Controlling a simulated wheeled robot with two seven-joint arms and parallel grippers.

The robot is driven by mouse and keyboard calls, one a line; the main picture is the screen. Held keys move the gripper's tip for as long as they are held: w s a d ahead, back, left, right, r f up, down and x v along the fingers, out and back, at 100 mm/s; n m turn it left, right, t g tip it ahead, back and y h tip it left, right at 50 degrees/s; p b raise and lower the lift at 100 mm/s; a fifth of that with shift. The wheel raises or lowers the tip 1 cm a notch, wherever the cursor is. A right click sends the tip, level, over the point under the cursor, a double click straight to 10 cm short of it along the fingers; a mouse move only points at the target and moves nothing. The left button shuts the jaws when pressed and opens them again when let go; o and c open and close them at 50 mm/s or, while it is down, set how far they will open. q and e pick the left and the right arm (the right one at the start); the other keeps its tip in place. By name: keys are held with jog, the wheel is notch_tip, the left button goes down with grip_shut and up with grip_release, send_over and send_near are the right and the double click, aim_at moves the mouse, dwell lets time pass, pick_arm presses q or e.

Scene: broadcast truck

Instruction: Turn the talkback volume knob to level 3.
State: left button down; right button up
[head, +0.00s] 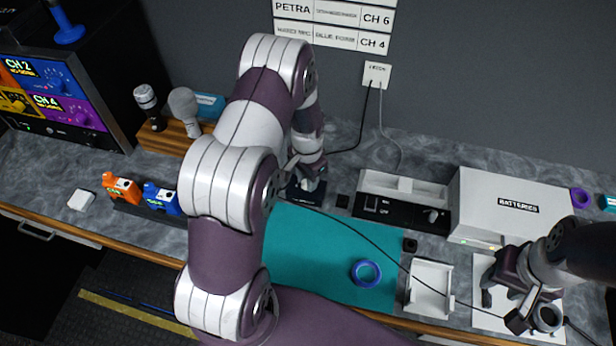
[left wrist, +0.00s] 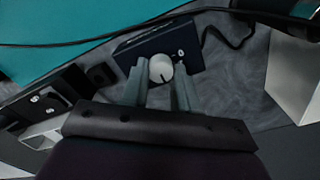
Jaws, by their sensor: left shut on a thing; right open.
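The talkback volume knob (left wrist: 161,68) is a white round dial on a small dark blue box (left wrist: 150,42). A pale "0" is printed beside it, and a short dark mark shows on the knob's face; the other level marks are hidden or too small to read. My left gripper (left wrist: 160,80) is shut on the knob, one finger on each side. In the head view my left gripper (head: 306,172) is over the dark box (head: 300,194) behind the teal mat, and hides the knob. My right gripper (head: 502,308) is open and empty above the white sheet at the right.
The teal mat (head: 318,255) bears a blue tape roll (head: 366,273). A switch panel (head: 385,212), a white battery box (head: 510,205) and a white tray (head: 430,290) stand to the right. Microphones (head: 185,108) stand left. A black cable crosses the mat.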

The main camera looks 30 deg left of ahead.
pick_arm(q)
jog(key=shift+s, duration=0.2)
jog(key=c, duration=0.8)
grip_release()
jog(key=shift+c, duration=0.2)
jog(key=shift+s+a, duration=0.1)
jog(key=shift+r, duration=0.35)
notch_tip(320, 180, up, 12)
jog(key=b, duration=0.2)
